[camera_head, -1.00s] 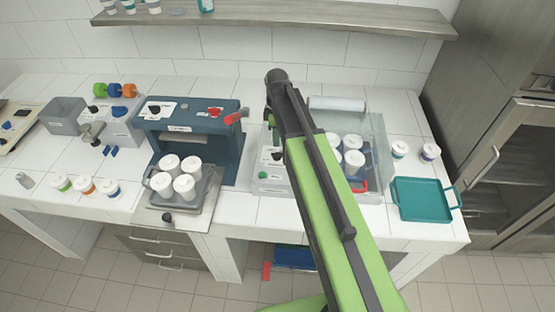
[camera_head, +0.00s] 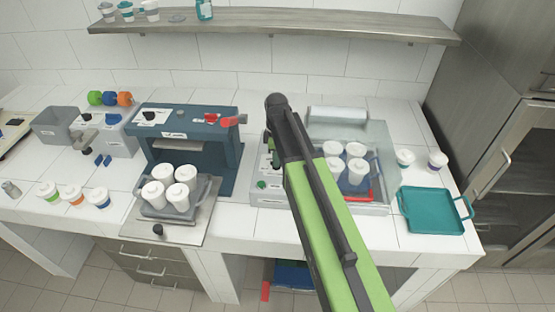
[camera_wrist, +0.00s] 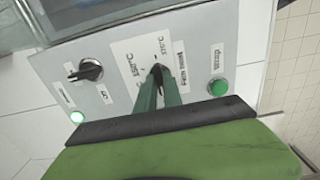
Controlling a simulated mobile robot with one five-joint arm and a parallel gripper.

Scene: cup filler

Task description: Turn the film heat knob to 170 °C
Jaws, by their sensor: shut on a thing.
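The film heat knob (camera_wrist: 158,67) is small and dark, on the grey front panel (camera_wrist: 118,88) in the wrist view. My gripper (camera_wrist: 159,79) has its two green fingers closed on the knob, hiding much of it. Printed temperature labels lie around the knob and appear upside down; I cannot read the knob's exact setting.
White cups (camera_head: 357,172) stand in the machine. A teal tray (camera_head: 433,230) lies right; a blue press (camera_head: 190,125) stands left.

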